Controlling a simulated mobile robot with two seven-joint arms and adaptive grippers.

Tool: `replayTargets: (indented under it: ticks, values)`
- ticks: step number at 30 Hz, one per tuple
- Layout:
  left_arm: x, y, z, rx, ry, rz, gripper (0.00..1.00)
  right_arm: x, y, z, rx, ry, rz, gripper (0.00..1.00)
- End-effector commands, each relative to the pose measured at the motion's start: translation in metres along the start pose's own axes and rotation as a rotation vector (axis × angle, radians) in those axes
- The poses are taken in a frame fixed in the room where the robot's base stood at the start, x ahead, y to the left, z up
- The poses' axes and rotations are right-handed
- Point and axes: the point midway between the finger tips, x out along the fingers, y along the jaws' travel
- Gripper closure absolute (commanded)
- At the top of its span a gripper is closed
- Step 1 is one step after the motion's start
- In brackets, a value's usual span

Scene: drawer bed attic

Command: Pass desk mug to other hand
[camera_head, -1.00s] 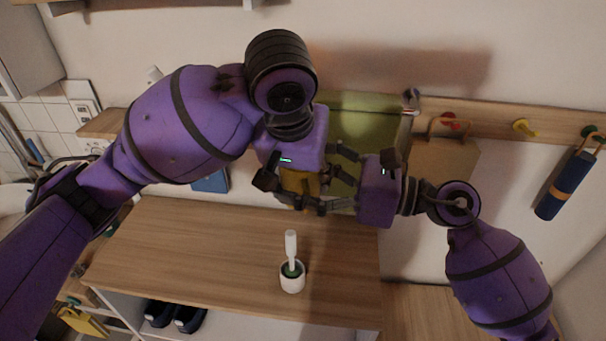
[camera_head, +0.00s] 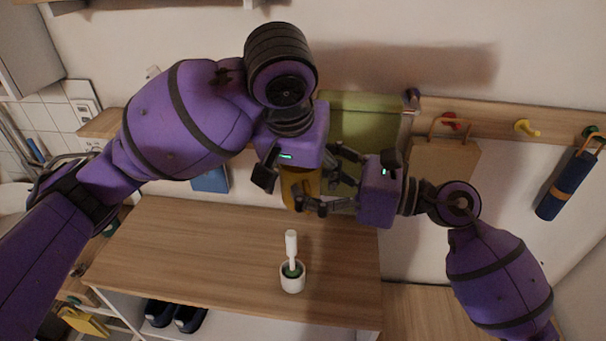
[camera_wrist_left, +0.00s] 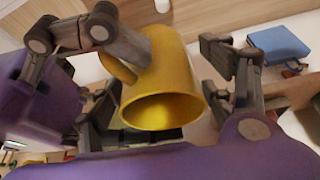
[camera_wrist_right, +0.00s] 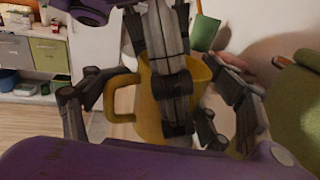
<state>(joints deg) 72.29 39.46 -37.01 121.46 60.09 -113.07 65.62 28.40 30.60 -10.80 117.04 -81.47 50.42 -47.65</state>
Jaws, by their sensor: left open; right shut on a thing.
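The yellow desk mug (camera_head: 301,184) is held in the air above the wooden top, between my two grippers. My right gripper (camera_head: 320,182) comes from the right and is shut on it. My left gripper (camera_head: 297,174) comes from above left and is open, its fingers around the mug without a visible grip. In the left wrist view the mug (camera_wrist_left: 165,85) shows its open round end between the left fingers, handle at upper left. In the right wrist view the mug (camera_wrist_right: 150,112) is partly hidden behind a dark finger, with its handle on the left.
A white pot with a white-handled brush (camera_head: 292,277) stands on the wooden top (camera_head: 200,245) below. Dark shoes (camera_head: 175,315) sit underneath. A hook rail (camera_head: 480,118) on the wall carries a brown bag (camera_head: 445,165) and a blue umbrella (camera_head: 565,188). A green panel (camera_head: 360,125) is behind the grippers.

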Motion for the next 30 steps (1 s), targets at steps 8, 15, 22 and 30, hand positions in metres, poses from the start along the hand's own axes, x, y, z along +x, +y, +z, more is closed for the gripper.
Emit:
replayTargets:
  ticks: [8,15,22,30]
  values:
    - [-0.058,-0.001,-0.002,0.002,0.01,-0.002,0.26,0.0,0.0,0.001,-0.002,-0.001,0.0,0.6]
    - [-0.099,0.0,-0.001,0.001,0.005,-0.001,0.26,0.0,0.0,0.001,-0.001,-0.001,0.0,0.61]
    - [-0.109,-0.009,0.004,-0.037,-0.011,0.009,0.26,0.0,0.0,0.001,-0.001,-0.001,0.0,0.61]
    - [-0.097,-0.078,0.049,-0.396,-0.093,0.061,0.26,0.0,0.0,0.001,-0.001,-0.001,0.0,0.61]
